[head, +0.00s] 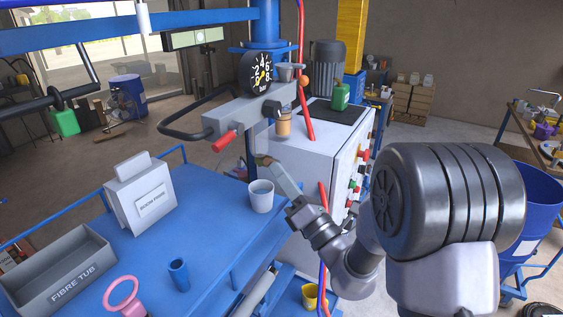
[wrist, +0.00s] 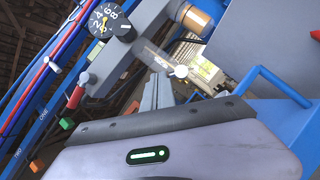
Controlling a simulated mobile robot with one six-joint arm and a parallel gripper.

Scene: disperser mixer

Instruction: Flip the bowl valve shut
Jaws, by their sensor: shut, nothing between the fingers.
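My gripper (head: 270,163) is shut and empty, just below the grey gauge block, left of the white cabinet. In the wrist view its closed fingers (wrist: 157,88) point up toward a short grey lever with a white ball end (wrist: 181,71). The ball is just right of the fingertips; I cannot tell whether they touch. An amber bowl (head: 284,123) hangs under the block; it also shows in the wrist view (wrist: 195,18). I cannot tell for certain that the lever is the bowl valve. A red-handled lever (head: 225,140) sticks out at the block's left.
A round gauge (head: 256,72) sits above the block. The white cabinet (head: 317,160) stands close to my arm.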

